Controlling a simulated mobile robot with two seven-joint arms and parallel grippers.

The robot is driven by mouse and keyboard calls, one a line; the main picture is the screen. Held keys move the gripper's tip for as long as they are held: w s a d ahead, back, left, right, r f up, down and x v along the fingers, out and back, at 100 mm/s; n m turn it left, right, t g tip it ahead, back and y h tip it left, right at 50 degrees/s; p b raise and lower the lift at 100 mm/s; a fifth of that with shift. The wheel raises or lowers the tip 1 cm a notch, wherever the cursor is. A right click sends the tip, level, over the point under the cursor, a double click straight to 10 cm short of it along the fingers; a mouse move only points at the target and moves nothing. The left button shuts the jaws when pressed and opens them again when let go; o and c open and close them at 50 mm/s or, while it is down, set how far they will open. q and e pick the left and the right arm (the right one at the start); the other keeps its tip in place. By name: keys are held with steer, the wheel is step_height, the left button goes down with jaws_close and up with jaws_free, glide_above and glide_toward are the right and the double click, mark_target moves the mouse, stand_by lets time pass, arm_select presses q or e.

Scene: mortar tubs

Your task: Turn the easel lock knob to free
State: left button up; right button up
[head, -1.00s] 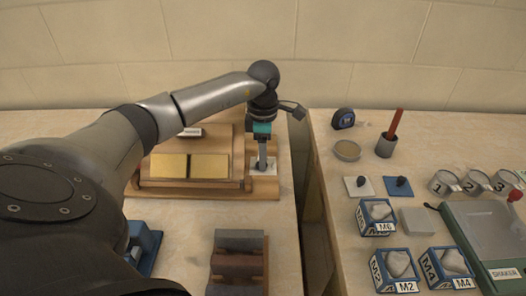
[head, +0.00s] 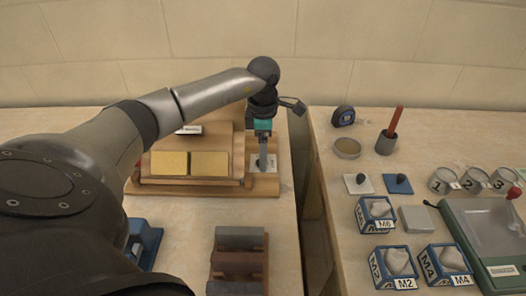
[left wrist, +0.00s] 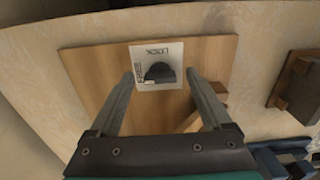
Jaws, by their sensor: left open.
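The easel lock knob (left wrist: 160,72) is a dark half-round knob on a white plate (left wrist: 171,50) marked LOCK; other small lettering beside it is too small to read. The plate is set on the wooden base of the easel (head: 210,188), at its right end. My left gripper (left wrist: 160,77) points down at the plate with its jaws open, one finger on each side of the knob, with gaps showing. I cannot tell whether the fingertips are down at knob height. In the head view my left gripper (head: 264,165) hides most of the knob. My right gripper is not in view.
A rack of dark blocks (head: 238,260) stands nearer on the bench. A gap parts this bench from the right one, which holds a cup (head: 386,143), tins, boxed samples and a green shaker (head: 490,230).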

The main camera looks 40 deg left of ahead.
arm_select(q)
step_height(320, 180, up, 15)
steer(key=p, duration=0.2)
stand_by(0.6)
